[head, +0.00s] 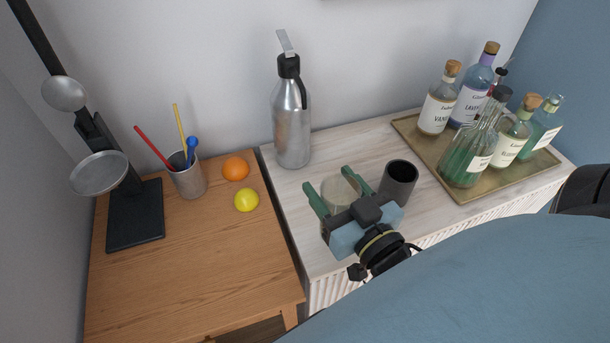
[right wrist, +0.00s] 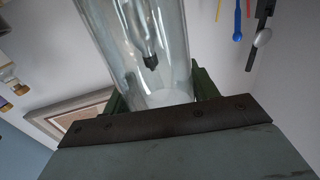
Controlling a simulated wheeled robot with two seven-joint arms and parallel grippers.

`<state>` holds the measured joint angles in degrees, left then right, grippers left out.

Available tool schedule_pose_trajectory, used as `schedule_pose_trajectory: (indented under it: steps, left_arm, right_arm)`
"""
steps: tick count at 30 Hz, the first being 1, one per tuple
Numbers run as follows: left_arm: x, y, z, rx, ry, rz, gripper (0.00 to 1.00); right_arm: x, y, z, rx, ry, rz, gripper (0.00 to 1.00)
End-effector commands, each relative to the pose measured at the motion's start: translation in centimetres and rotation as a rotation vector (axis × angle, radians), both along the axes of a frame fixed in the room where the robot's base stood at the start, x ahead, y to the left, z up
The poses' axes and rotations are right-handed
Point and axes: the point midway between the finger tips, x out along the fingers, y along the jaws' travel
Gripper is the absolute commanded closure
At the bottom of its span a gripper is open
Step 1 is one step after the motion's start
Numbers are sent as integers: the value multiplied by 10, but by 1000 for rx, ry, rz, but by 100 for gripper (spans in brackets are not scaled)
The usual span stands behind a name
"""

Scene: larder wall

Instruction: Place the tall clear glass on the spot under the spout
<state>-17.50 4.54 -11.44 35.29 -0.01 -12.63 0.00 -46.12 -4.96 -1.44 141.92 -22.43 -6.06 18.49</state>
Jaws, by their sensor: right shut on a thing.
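The tall clear glass (head: 339,191) is in my right gripper (head: 333,187), between its two green fingers, above the front of the pale cabinet top. The glass fills the middle of the right wrist view (right wrist: 145,45), with the green fingers on either side of it (right wrist: 158,95). Its height above the top is hard to tell. The silver siphon bottle (head: 292,125), with a black head and raised lever, stands behind and left of the glass, apart from it; it also shows through the glass in the wrist view. I cannot make out a marked spot under its spout. My left gripper is not in view.
A dark cup (head: 398,182) stands close right of the glass. A brass tray (head: 463,195) holds several bottles and a decanter at right. On the wooden table are an orange (head: 236,168), a lemon (head: 246,200), a utensil cup (head: 189,181) and a black stand (head: 136,215).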

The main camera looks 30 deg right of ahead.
Motion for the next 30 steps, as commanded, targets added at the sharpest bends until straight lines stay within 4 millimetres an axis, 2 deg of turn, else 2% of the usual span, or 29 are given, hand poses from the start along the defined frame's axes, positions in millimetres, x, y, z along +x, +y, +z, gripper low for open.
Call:
schedule_pose_trajectory:
  steps: [4, 8, 17, 27, 30]
  left_arm:
    - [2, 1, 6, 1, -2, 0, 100]
    - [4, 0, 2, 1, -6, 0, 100]
    - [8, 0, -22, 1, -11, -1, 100]
    - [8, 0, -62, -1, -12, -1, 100]
    - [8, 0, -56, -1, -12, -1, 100]
  right_arm:
    - [-12, -5, 10, -9, -2, -12, 93]
    - [-6, -8, 11, -13, -7, -12, 93]
    - [43, -19, 10, -15, -11, -12, 93]
    - [94, -31, 8, -14, -11, -12, 93]
    - [115, -37, 12, -15, -5, -13, 93]
